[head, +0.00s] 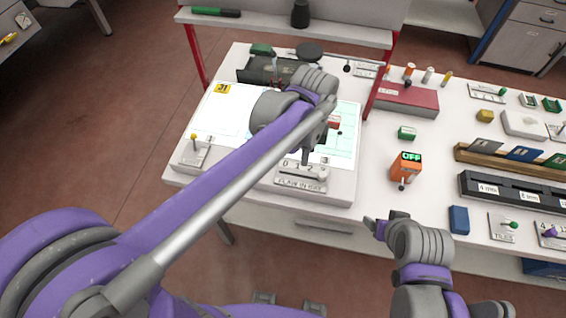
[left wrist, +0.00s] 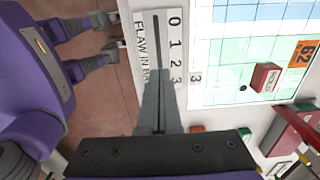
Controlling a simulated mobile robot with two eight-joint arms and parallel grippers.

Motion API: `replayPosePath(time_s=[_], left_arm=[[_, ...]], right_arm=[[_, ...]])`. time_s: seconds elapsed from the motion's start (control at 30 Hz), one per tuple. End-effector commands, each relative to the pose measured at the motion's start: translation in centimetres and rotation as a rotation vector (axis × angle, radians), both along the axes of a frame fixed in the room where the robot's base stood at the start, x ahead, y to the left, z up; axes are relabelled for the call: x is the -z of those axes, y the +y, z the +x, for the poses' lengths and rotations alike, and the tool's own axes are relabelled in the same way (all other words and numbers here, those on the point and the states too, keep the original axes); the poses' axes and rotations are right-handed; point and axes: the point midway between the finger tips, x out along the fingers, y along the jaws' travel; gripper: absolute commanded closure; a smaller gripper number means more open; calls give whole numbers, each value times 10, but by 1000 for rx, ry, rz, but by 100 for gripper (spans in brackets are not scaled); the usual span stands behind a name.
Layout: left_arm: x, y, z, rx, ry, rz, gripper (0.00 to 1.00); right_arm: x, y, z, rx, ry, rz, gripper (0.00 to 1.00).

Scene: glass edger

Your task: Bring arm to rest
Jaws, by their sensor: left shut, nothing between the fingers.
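My left arm crosses the head view from the lower left. My left gripper (head: 305,160) is over the front of the light work surface, close to a scale plate (head: 300,184) numbered from 0 and lettered "FLAW IN" something. In the left wrist view the two fingers (left wrist: 158,80) are shut together with nothing between them, at the slot of the scale plate (left wrist: 157,45). I cannot tell whether they touch it. My right gripper (head: 374,226) is low at the right of centre, in front of the table's front edge, pointing left. Its fingers are too small to judge.
The white table (head: 430,215) holds an orange box (head: 406,167) reading OFF, a blue block (head: 459,220), a dark red box (head: 407,98) and a black slotted rack (head: 510,190). A shelf (head: 290,28) on red posts stands behind. Open floor (head: 130,130) lies left.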

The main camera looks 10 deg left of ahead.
Motion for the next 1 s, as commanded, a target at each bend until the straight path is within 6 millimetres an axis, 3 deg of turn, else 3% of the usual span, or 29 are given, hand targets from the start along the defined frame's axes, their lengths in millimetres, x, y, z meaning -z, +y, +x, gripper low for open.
replayPosePath(time_s=[0.33, 0.47, 0.8, 1.0], left_arm=[[0, 2, -1, -12, -3, -1, 100], [-1, 20, -11, -146, -40, -16, 100], [15, 112, -80, -1032, -273, -203, 100], [35, 142, -111, -1425, -364, -341, 100]], right_arm=[[1, 0, 0, 0, 1, 0, 26], [1, 0, 0, 0, 1, 0, 26], [1, 0, 0, 0, 1, 0, 26], [1, 0, 0, 0, 1, 0, 26]])
